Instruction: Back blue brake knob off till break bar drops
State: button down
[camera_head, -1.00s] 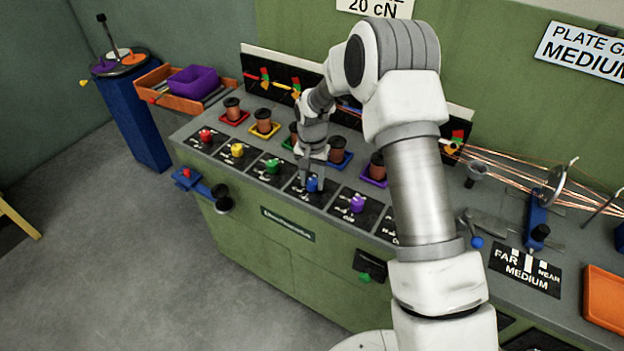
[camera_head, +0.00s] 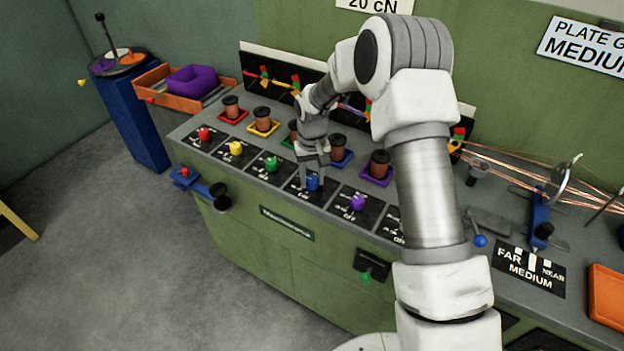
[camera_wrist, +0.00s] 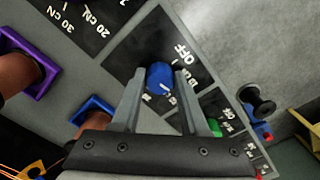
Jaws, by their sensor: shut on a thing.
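The blue brake knob (camera_head: 313,184) stands on a black dial plate in the row on the sloped front of the green bench. My gripper (camera_head: 312,180) points down over it with one finger on each side. In the wrist view the blue knob (camera_wrist: 159,76) sits between the fingertips of my gripper (camera_wrist: 160,82), which are shut on it. A white mark shows on the knob, and "OFF" is printed on the plate beside it. The blue break bar cannot be made out clearly; my arm covers part of the black back panel (camera_head: 315,84).
Red (camera_head: 204,133), yellow (camera_head: 236,148), green (camera_head: 271,164) and purple (camera_head: 357,202) knobs stand close along the row. Copper spools sit in coloured trays behind, including one in a purple tray (camera_head: 376,174). Copper wires (camera_head: 510,165) run at the right.

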aim_at(313, 180)
jog(key=n, duration=0.4)
jog(key=shift+n, duration=1.9)
jog(key=shift+c, duration=2.1)
grip_release()
notch_tip(313, 180, up, 18)
jog(key=shift+f, duration=0.25)
jog(key=shift+d, duration=0.1)
